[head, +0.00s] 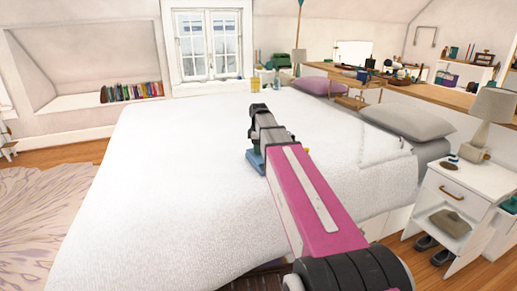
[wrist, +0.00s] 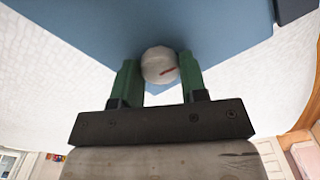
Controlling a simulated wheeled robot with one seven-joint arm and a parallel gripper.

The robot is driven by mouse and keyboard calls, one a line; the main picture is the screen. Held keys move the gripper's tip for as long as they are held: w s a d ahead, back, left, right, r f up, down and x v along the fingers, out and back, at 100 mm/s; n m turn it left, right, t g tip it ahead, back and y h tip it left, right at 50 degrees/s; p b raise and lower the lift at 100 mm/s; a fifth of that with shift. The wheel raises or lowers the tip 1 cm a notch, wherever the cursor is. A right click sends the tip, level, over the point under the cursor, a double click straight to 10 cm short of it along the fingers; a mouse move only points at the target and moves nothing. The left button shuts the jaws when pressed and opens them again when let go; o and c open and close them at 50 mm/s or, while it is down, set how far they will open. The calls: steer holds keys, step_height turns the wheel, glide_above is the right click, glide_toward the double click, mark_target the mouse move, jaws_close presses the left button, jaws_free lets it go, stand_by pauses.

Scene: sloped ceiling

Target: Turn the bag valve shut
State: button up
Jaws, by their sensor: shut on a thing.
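In the head view a small part of the blue bag (head: 255,160) shows on the bed beside the end of my pink arm. My fingers and the valve are hidden there.
The bag lies on a wide white bed (head: 150,190) with clear room to the left. Pillows (head: 408,122) lie at the right. A white nightstand (head: 455,205) with a lamp (head: 490,115) stands at the right, and a long wooden desk (head: 430,95) is behind.

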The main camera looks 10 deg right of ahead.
steer(key=m, duration=0.4)
steer(key=shift+m, duration=0.3)
steer(key=m, duration=0.3)
steer(key=shift+m, duration=0.3)
steer(key=m, duration=0.4)
steer(key=shift+m, duration=2.2)
steer(key=o, duration=0.9)
step_height(320, 180, up, 11)
steer(key=shift+f, duration=0.1)
